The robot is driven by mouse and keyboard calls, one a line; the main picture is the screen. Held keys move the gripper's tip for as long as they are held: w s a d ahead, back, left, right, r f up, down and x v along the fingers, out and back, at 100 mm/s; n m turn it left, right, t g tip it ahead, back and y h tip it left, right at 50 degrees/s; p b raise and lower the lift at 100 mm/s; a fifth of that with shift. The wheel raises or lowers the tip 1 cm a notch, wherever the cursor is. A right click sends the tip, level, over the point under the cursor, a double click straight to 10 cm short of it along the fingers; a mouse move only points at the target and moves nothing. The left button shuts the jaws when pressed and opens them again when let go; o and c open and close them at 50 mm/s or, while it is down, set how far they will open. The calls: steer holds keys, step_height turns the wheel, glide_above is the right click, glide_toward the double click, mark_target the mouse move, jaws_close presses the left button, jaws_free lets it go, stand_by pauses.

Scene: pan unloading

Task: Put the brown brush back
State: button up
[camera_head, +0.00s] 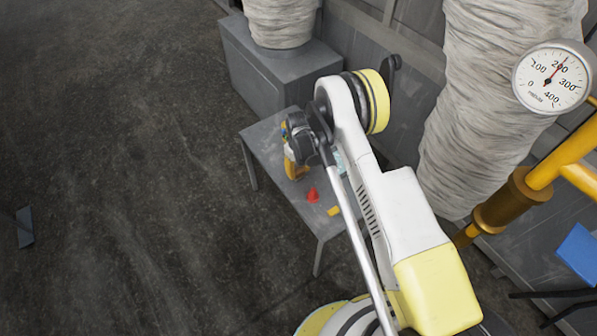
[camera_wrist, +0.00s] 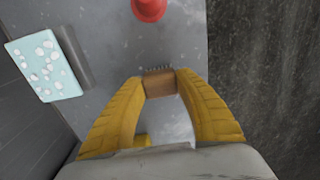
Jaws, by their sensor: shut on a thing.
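The brown brush (camera_wrist: 158,84) is a small block with dark bristles along its far edge in the wrist view. My gripper (camera_wrist: 160,82) has two yellow fingers, and their tips are shut on the brush from both sides. In the head view my gripper (camera_head: 293,166) points down over the small grey table (camera_head: 265,135), near its left edge. The brush cannot be made out in that view. I cannot tell whether the brush touches the tabletop or hangs just above it.
A red object (camera_wrist: 149,8) lies on the table beyond the brush. A pale blue item with white spots (camera_wrist: 45,65) lies to the left. A small yellow piece (camera_head: 333,210) sits near the table's front. A pressure gauge (camera_head: 552,78) and yellow pipe (camera_head: 560,160) stand right.

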steer(key=shift+f, duration=0.15)
steer(key=o, duration=1.3)
